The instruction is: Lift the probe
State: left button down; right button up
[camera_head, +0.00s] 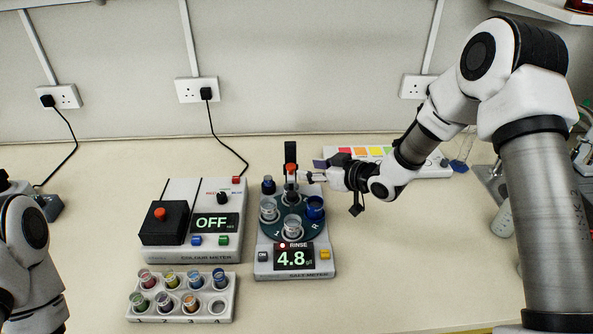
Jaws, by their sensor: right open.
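The salt meter (264,268) stands at the middle of the bench, with a display reading 4.8 and a lit RINSE mark. Its dark round plate carries several small cups, one of them dark blue (315,207). The probe (290,170) stands upright at the back of this meter, with a black top and a red-orange part below it. My right gripper (307,176) reaches in from the right at the probe's height. It is open, with its fingertips at the probe; whether they surround or touch it is too small to tell. My left gripper is outside the picture.
A colour meter (180,251) reading OFF stands to the left, with a rack (170,313) of several coloured vials before it. A colour chart (375,153) lies behind my right arm. Cords run to wall sockets (197,90). Bench right of the salt meter is clear.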

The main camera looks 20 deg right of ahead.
jog(key=x, duration=0.2)
jog(key=p+x, duration=0.1)
jog(key=x, duration=0.2)
jog(key=shift+a+r, duration=0.15)
jog(key=shift+a, duration=0.15)
jog(key=shift+w+f, duration=0.25)
jog(key=shift+w, duration=0.05)
jog(key=shift+s+r, duration=0.15)
jog(key=shift+s, duration=0.05)
grip_shut()
notch_tip(320, 180, up, 6)
jog(key=p, duration=0.3)
send_over(293, 166)
jog(key=s, duration=0.1)
jog(key=shift+s+d, duration=0.2)
jog(key=shift+d, duration=0.2)
grip_release()
jog(key=shift+w+a, duration=0.1)
jog(key=shift+a, duration=0.05)
